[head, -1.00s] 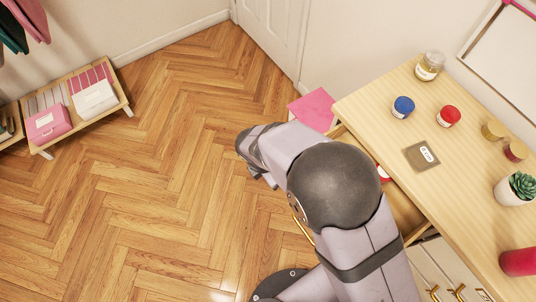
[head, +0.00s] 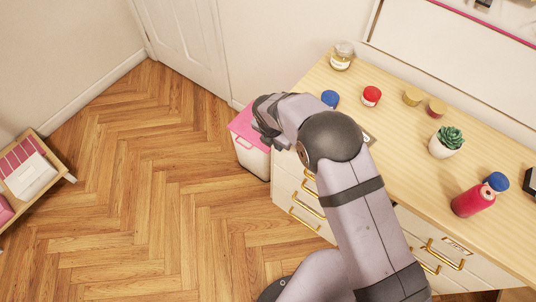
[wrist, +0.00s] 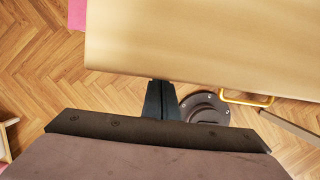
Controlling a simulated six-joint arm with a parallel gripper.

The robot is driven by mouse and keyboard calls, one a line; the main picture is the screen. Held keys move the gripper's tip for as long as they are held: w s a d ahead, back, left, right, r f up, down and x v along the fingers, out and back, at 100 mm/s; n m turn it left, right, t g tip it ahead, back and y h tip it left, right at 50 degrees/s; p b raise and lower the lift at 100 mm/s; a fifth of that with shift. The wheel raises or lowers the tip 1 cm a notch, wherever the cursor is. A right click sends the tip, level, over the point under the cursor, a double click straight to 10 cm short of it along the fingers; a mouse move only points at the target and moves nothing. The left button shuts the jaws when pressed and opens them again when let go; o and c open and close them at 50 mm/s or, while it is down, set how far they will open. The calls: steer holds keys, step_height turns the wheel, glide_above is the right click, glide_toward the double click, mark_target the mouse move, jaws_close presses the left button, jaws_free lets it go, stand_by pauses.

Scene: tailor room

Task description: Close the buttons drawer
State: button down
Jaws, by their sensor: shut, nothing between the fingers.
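The pale desk (head: 400,130) has white drawers with gold handles under its top. The left drawer bank (head: 290,188) shows its fronts lined up below the top edge, with no open drawer visible there. My arm hides part of that bank's top, and I cannot read which drawer is the buttons drawer.
The pink-lidded bin (head: 250,150) stands beside the desk's left end. The wooden floor (head: 170,190) is open at left.

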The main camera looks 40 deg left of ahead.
steer(key=shift+w, duration=0.7)
steer(key=shift+w+r, duration=0.1)
steer(key=shift+r, duration=0.05)
steer(key=s+r+b, duration=0.1)
steer(key=s+r, duration=0.6)
steer(key=r, duration=0.2)
steer(key=shift+r, duration=0.2)
steer(key=shift+s, duration=0.1)
